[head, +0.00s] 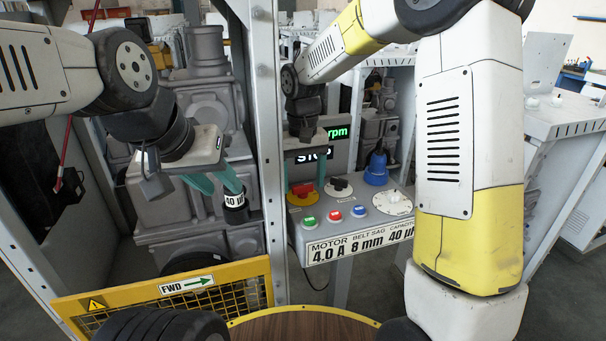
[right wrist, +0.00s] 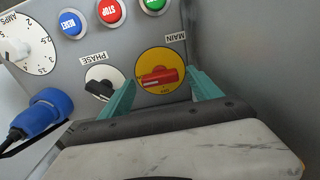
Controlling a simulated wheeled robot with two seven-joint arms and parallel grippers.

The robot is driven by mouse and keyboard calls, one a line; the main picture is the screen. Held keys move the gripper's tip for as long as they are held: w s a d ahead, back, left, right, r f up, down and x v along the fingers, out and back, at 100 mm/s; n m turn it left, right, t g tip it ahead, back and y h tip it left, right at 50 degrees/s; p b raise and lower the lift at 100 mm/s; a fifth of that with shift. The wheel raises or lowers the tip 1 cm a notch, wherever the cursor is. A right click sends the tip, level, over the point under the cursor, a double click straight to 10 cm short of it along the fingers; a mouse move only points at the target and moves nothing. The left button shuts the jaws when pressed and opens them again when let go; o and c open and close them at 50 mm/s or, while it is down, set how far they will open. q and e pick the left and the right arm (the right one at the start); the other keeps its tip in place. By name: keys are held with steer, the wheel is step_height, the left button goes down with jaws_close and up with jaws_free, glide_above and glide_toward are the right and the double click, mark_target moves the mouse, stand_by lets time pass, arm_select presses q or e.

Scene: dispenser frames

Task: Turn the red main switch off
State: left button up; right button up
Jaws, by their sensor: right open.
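The red main switch (head: 303,188) sits on a round yellow plate at the left of the grey control panel. In the right wrist view the red switch (right wrist: 158,77) lies crosswise on its yellow plate, under the label MAIN. My right gripper (head: 305,172) is over it in the head view. In the right wrist view its teal fingers (right wrist: 161,80) are apart, one either side of the switch, with gaps to its handle.
The panel also bears a black phase switch (head: 339,185), green (head: 309,221), red (head: 335,215) and blue (head: 358,210) buttons, a white dial (head: 393,202) and a blue plug (head: 376,167). A metal post (head: 268,130) stands between the arms. A yellow guard (head: 180,292) is at lower left.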

steer(key=shift+f, duration=0.3)
steer(key=shift+c, duration=0.2)
steer(key=c, duration=1.3)
steer(key=shift+c, duration=0.2)
